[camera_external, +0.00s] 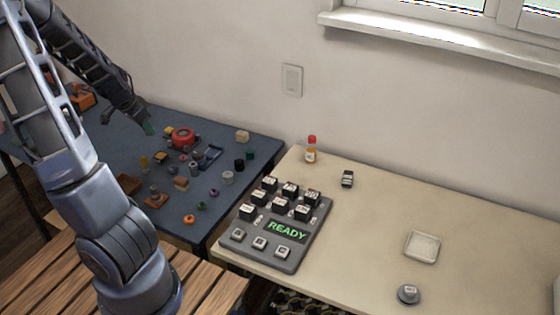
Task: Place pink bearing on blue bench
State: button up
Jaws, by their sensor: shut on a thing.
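My gripper (149,128) is at the end of the dark arm, over the back part of the blue bench (262,146). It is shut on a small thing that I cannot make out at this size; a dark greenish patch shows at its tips. I cannot tell whether the held thing touches the bench. No clearly pink bearing can be picked out. A small purple ring (214,192) and another purplish ring (202,205) lie on the front right part of the bench, apart from my gripper.
Several small parts crowd the bench, among them a red round part (182,137), a blue holder (208,156) and an orange ring (189,219). A beige table (360,240) adjoins at right, bearing a grey keypad reading READY (287,231). A wall stands behind.

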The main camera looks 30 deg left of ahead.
aim_at(163, 181)
notch_tip(163, 181, down, 20)
dwell(0.9)
jog(key=shift+f, duration=0.1)
jog(key=o, duration=1)
jog(key=shift+c, duration=0.2)
jog(key=v, duration=1.2)
